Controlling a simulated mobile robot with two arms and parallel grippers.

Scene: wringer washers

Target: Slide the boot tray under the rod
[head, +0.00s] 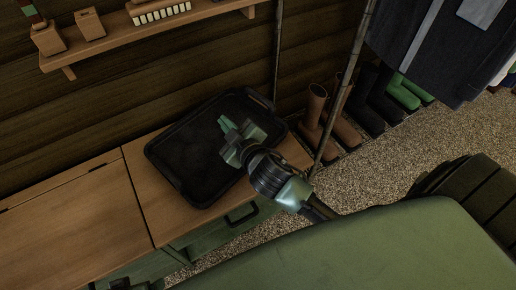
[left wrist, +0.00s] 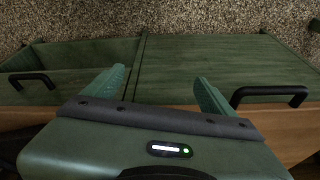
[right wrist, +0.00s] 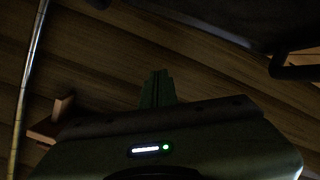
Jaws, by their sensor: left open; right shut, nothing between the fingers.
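The black boot tray (head: 172,172), with a raised rim and end handles, lies on the wooden cabinet top beside the plank wall. My right gripper (head: 229,127) is over the tray's right part, shut and empty; whether it touches the tray I cannot tell. In the right wrist view its fingers (right wrist: 157,88) are together, and a dark edge with a handle, probably the tray's (right wrist: 290,66), shows at upper right. My left gripper (left wrist: 160,84) is open and empty, above green drawer fronts. Garments (head: 430,40) hang at upper right; the rod bearing them is out of view.
Thin rack poles (head: 345,90) stand right of the cabinet. Brown boots (head: 313,108), dark boots and green boots (head: 403,92) stand below the garments. A wall shelf (head: 150,32) holds small items. The left cabinet top (head: 70,215) is clear. Gravel floor (head: 365,170) is open at right.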

